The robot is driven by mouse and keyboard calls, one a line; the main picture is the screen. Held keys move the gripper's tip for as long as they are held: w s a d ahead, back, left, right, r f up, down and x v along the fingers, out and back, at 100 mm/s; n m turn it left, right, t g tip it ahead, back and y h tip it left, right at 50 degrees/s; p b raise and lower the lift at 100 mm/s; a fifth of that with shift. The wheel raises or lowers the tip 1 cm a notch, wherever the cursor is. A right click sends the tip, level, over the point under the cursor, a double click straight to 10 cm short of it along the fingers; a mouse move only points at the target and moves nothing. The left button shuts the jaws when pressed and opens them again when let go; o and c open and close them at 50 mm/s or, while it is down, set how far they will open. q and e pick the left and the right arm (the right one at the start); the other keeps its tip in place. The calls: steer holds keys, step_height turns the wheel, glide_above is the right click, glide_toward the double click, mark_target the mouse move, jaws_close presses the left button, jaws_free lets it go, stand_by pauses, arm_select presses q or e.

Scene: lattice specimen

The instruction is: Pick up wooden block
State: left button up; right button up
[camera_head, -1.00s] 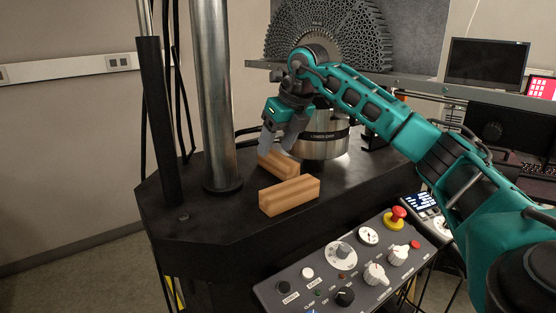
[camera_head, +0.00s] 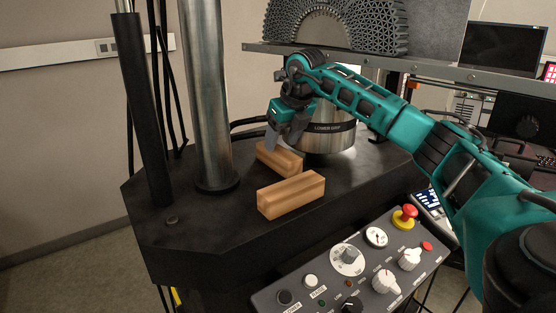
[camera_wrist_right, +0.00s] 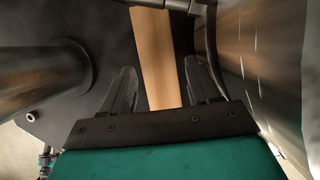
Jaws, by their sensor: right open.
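Two wooden blocks lie on the black machine table. The nearer wooden block (camera_head: 291,196) is fully in sight in the head view. The farther wooden block (camera_head: 279,159) lies just behind it, close to the metal lower grip. My right gripper (camera_head: 277,143) is open and points down at the farther block, partly covering it. In the right wrist view, a wooden block (camera_wrist_right: 156,62) lies lengthwise between the two open fingers of my right gripper (camera_wrist_right: 167,88), with gaps on both sides. I cannot tell the remaining height between fingers and block. My left gripper is not in view.
The lower grip cylinder (camera_head: 328,138) stands right beside my right gripper. A steel column (camera_head: 207,95) rises on the left. A control panel (camera_head: 350,275) with knobs and a red button is in front. A shelf with the lattice specimen (camera_head: 335,22) hangs above.

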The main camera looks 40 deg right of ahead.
mark_target(278, 150)
steer(key=x, duration=0.5)
steer(key=shift+w+a+f, duration=0.1)
steer(key=shift+f, duration=0.1)
steer(key=c, duration=0.8)
steer(key=shift+r, duration=0.1)
